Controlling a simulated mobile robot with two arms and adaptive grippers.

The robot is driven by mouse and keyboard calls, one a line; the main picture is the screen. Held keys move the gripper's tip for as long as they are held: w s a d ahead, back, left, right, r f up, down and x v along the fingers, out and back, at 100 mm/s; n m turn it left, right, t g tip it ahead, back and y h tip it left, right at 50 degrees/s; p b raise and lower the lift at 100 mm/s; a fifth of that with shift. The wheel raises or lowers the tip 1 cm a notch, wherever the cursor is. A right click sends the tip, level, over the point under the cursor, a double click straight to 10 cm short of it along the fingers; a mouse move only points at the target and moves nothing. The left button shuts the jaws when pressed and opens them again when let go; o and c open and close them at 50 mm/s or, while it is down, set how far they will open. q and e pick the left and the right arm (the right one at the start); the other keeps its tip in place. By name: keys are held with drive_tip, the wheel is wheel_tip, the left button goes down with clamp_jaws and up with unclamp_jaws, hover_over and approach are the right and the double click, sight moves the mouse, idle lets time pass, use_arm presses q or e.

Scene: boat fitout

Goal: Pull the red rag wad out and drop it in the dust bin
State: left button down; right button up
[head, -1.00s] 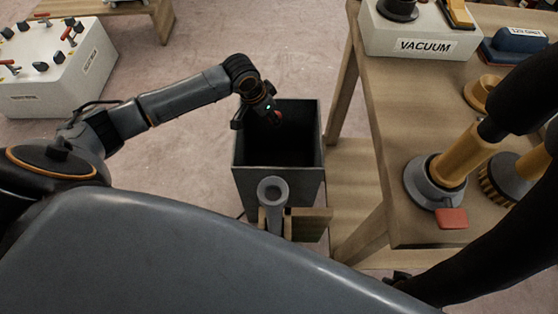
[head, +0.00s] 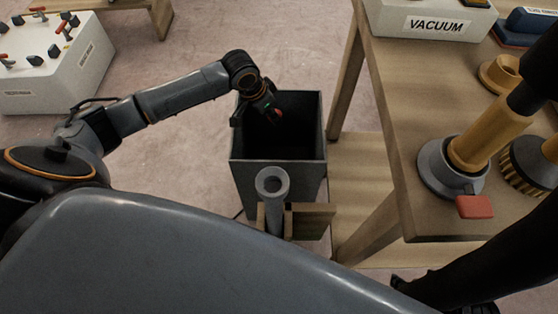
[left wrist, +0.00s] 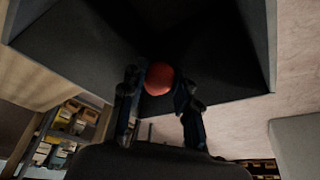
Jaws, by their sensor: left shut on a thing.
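The red rag wad (left wrist: 158,79) is a round red lump between the two fingers of my left gripper (left wrist: 158,88) in the left wrist view. In the head view my left gripper (head: 272,112) is over the mouth of the dark, square, open-topped dust bin (head: 278,176), and only a small bit of red shows at its tip. The left gripper is shut on the wad. The bin's dark inner walls lie beyond it in the left wrist view. My right gripper is not seen.
A grey pipe (head: 272,187) on a wooden block stands in front of the bin. A wooden bench (head: 405,130) at right carries a white VACUUM box (head: 437,22), a grey ring fitting with a red tab (head: 475,207) and a yellow hose. A white switch box (head: 60,75) stands at far left.

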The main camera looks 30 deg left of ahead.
use_arm(q)
drive_tip(key=c, duration=0.9)
unclamp_jaws()
drive_tip(key=shift+r, duration=0.1)
drive_tip(key=v, duration=1.1)
drive_tip(key=shift+s+r, duration=0.15)
drive_tip(key=shift+r, duration=0.25)
